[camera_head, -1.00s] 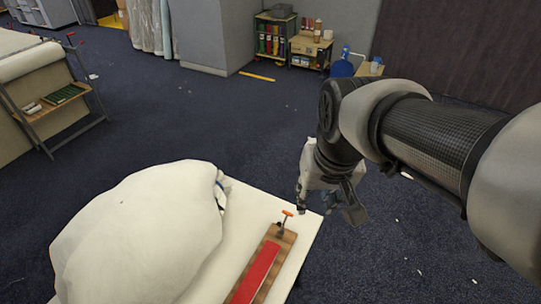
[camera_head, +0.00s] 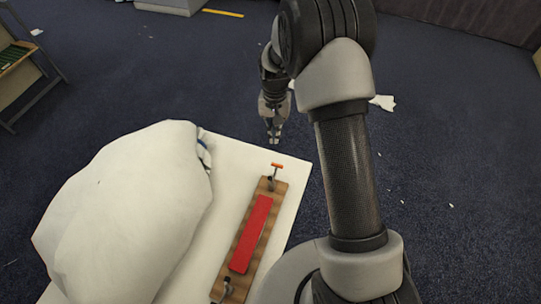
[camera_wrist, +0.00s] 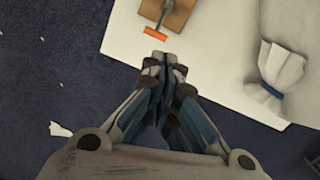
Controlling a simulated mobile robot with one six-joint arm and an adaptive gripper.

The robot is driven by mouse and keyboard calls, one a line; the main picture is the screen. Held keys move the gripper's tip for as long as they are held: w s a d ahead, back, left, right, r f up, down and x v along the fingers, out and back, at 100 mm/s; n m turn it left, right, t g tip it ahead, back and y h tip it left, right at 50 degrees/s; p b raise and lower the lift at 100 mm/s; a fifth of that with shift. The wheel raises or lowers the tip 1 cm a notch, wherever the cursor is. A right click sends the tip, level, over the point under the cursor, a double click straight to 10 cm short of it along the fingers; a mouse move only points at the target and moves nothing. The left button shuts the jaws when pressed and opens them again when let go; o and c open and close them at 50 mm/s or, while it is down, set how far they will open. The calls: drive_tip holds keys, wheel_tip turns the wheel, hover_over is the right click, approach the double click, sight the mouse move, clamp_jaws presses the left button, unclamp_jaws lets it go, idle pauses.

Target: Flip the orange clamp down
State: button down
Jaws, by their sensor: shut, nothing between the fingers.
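The orange clamp (camera_head: 277,166) stands up at the far end of a wooden board (camera_head: 245,246) on the white table. Its orange handle shows as a crossbar on a dark metal stem. In the wrist view the orange handle (camera_wrist: 156,34) lies just beyond my fingertips, with the board (camera_wrist: 171,14) behind it. My gripper (camera_head: 273,140) is shut and empty, past the far end of the board, apart from the clamp in the head view. In the wrist view my gripper (camera_wrist: 156,62) has its fingertips together, a small gap short of the handle.
A red strip (camera_head: 250,235) lies along the board, with a second metal clamp (camera_head: 227,289) at the near end. A large white cloth bundle (camera_head: 125,215) fills the left of the white table (camera_head: 235,157). Bare blue floor lies beyond the table edge.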

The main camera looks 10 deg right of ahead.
sight(272, 165)
drive_tip(key=shift+w+f, duration=0.2)
drive_tip(key=shift+f, duration=0.65)
drive_tip(key=s+f+b, duration=0.1)
drive_tip(key=f, duration=0.2)
drive_tip(key=s+a+f+b, duration=0.1)
drive_tip(key=s+f, duration=0.1)
drive_tip(key=f, duration=0.2)
drive_tip(key=s+f+b, duration=0.1)
drive_tip(key=f, duration=0.2)
drive_tip(key=shift+s+a+f, duration=0.3)
drive_tip(key=shift+s, duration=0.05)
